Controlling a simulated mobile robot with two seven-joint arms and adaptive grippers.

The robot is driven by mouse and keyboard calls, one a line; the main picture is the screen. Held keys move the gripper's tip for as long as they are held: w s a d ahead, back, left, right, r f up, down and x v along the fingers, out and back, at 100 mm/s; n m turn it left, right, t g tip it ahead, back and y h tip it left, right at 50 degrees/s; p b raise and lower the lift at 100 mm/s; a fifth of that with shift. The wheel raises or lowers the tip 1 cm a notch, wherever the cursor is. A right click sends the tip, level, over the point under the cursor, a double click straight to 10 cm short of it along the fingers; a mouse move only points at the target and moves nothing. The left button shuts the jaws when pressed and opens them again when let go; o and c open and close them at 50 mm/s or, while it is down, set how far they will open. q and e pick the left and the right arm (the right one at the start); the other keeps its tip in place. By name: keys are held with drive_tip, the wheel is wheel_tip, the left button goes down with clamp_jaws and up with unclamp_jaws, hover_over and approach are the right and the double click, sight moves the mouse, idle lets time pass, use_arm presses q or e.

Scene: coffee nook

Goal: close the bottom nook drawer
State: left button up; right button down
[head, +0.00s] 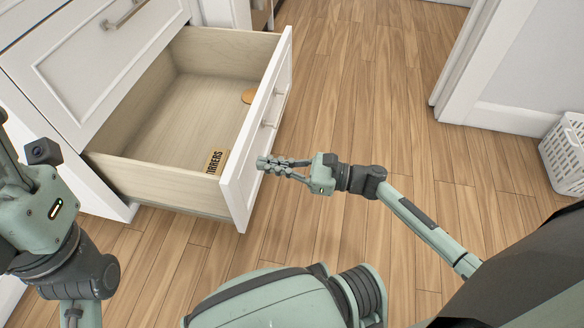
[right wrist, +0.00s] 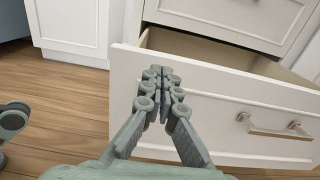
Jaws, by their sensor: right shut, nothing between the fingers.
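The bottom drawer (head: 188,107) is pulled well out of the white cabinet. Its white front panel (head: 258,125) faces right in the head view and carries a metal handle, which also shows in the right wrist view (right wrist: 273,130). My right gripper (head: 265,163) is shut and empty, its fingertips in front of the panel, beside the handle; I cannot tell whether they touch. In the right wrist view its fingertips (right wrist: 158,78) overlap the panel (right wrist: 205,105). My left gripper's body (head: 38,210) is at the left edge; its finger state is unclear.
Inside the drawer lie a round tan item (head: 248,95) and a small lettered card (head: 215,161). The drawer above (head: 100,60) is shut. Open wood floor (head: 360,90) lies to the right. A white basket (head: 563,155) stands by the right wall.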

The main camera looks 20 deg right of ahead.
sight(239, 160)
drive_tip(key=shift+x, duration=1.95)
